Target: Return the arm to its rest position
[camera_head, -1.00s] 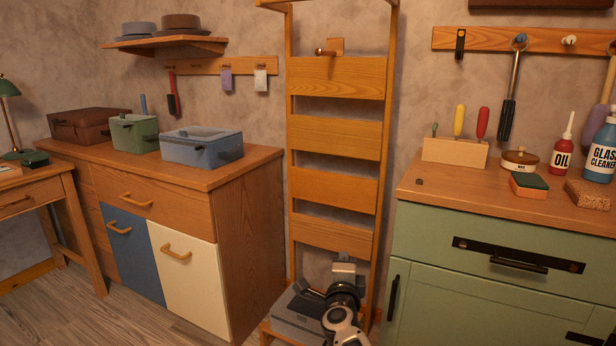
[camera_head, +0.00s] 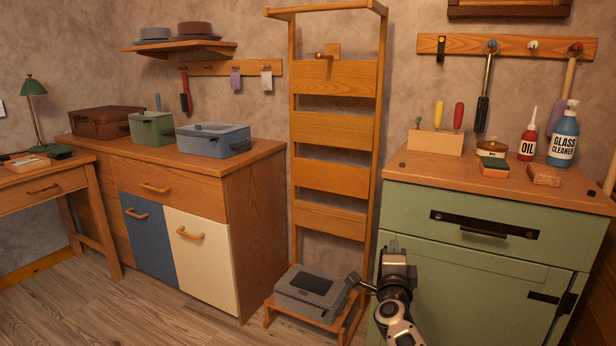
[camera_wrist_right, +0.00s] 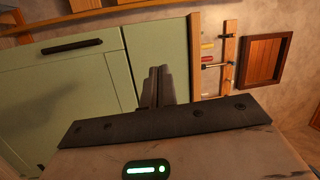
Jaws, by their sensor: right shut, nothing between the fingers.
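My right arm comes up from the bottom of the head view, with its gripper (camera_head: 362,285) in front of the left edge of the green cabinet (camera_head: 455,285). The gripper is shut and empty. In the right wrist view its fingers (camera_wrist_right: 157,88) are together, with the green cabinet front (camera_wrist_right: 75,95) beyond them. The gripper is right of a grey box (camera_head: 311,290) on the low shelf of the wooden ladder rack and looks apart from it. My left gripper does not show.
A wooden ladder rack (camera_head: 334,180) stands against the wall. Left of it is a wooden cabinet (camera_head: 255,225) with several boxes on top. Bottles, a sponge (camera_head: 494,170) and tools stand on the green cabinet. Open floor (camera_head: 160,310) lies at the lower left.

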